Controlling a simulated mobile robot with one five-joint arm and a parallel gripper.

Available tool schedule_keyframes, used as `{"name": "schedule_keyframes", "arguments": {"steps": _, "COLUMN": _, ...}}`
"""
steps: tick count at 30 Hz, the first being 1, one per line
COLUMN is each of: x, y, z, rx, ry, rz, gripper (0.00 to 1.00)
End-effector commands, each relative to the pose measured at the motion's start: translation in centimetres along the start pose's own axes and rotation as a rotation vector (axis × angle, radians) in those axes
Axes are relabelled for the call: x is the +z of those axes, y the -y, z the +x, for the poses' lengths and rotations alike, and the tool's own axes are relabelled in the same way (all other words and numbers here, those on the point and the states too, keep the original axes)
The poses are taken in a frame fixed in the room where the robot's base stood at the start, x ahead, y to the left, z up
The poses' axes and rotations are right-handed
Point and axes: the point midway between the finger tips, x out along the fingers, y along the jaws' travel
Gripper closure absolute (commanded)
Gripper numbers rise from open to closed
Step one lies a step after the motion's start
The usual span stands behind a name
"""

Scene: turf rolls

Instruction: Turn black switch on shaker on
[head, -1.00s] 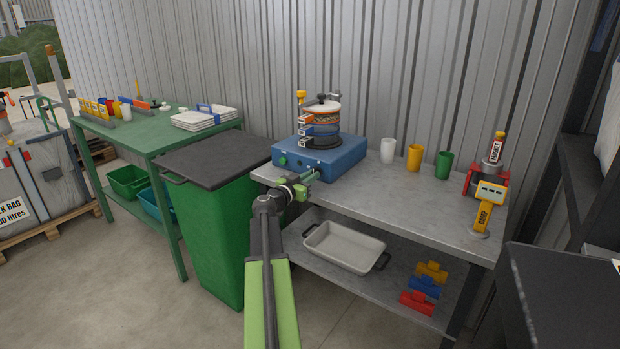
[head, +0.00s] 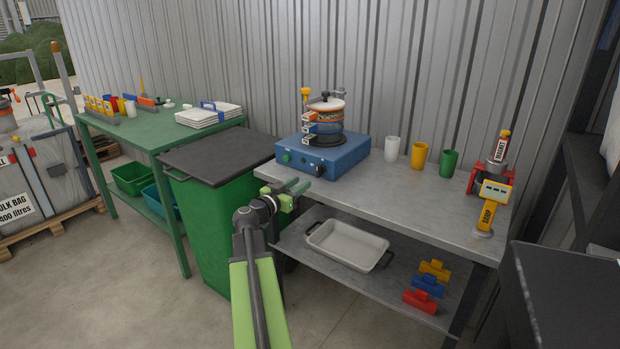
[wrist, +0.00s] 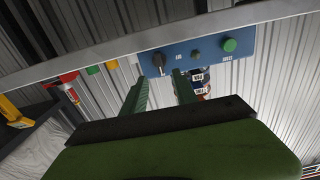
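The blue shaker (head: 338,160) stands on the grey metal bench with a stack of sieves (head: 325,118) on top. Its front panel carries a black switch (head: 320,170) at the right and a green button (head: 286,157) at the left. In the wrist view, which looks upside down, the black switch (wrist: 158,62) lies just beyond and between my fingertips, with the green button (wrist: 229,45) to the right. My gripper (head: 296,184) is open and empty, in front of the panel, a little left of and below the switch. Its two green fingers (wrist: 160,78) stand apart, not touching the switch.
The bench (head: 400,205) edge lies close to my gripper. White (head: 392,147), yellow (head: 418,155) and green (head: 448,163) cups stand right of the shaker. A lidded green bin (head: 215,215) is at left. A white tray (head: 335,242) lies on the lower shelf.

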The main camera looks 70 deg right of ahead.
Motion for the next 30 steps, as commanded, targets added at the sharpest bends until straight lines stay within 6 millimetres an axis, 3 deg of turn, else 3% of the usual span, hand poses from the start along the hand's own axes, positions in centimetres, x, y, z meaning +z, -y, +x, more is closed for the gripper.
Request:
{"name": "schedule_keyframes", "arguments": {"steps": 3, "x": 0.0, "y": -0.2, "z": -3.6, "rx": -0.002, "ry": 0.0, "rz": 0.0, "gripper": 0.65}}
{"name": "schedule_keyframes", "arguments": {"steps": 10, "x": 0.0, "y": 0.0, "z": -7.7, "rx": -0.001, "ry": 0.0, "rz": 0.0, "gripper": 0.65}}
{"name": "schedule_keyframes", "arguments": {"steps": 30, "x": 0.0, "y": 0.7, "z": -9.0, "rx": -0.011, "ry": 0.0, "rz": 0.0, "gripper": 0.65}}
